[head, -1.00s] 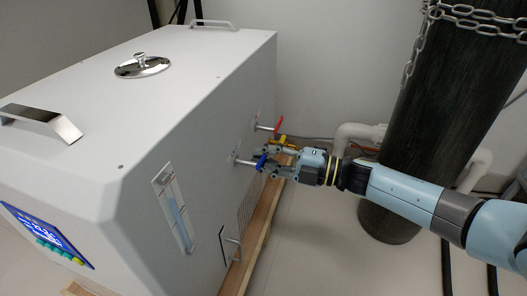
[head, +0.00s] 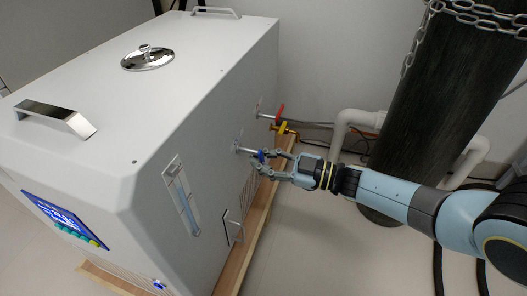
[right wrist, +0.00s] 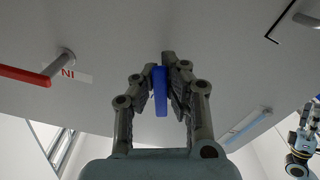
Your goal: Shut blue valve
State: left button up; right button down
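The blue valve (head: 262,156) has a flat blue handle on a metal stem, on the side of the large white distiller (head: 205,75). My right gripper (head: 268,160) is at this handle, reaching in from the right. In the right wrist view the blue handle (right wrist: 161,91) stands upright between my right fingertips (right wrist: 160,68). Both fingers lean inward and appear closed on it, partly hiding it. My left gripper does not show in the head view. A small light-blue and dark arm part of mine is at the right edge of the right wrist view, too small to read.
A red valve (head: 279,111) and a yellow valve (head: 283,129) sit just behind the blue one. A level gauge (head: 182,195) and a bracket handle (head: 234,228) are on the same side. A dark cylinder (head: 445,90) and white pipes (head: 351,128) stand at the right.

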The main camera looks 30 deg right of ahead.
jog(key=m, duration=0.2)
jog(key=m+p, duration=0.1)
jog(key=shift+s+a+f, duration=0.15)
jog(key=shift+s+a, duration=0.15)
jog(key=shift+s, duration=0.1)
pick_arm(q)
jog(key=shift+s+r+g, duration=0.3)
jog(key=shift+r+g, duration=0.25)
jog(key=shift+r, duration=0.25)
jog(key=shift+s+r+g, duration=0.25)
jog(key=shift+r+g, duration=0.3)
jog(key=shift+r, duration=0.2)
pick_arm(e)
jog(key=shift+s+a+m, duration=0.2)
jog(key=shift+m, duration=0.5)
pick_arm(q)
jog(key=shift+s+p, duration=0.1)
jog(key=shift+p, duration=0.2)
pick_arm(e)
jog(key=shift+f, duration=0.1)
jog(key=c, duration=1.3)
grip_release()
jog(key=v, duration=1.2)
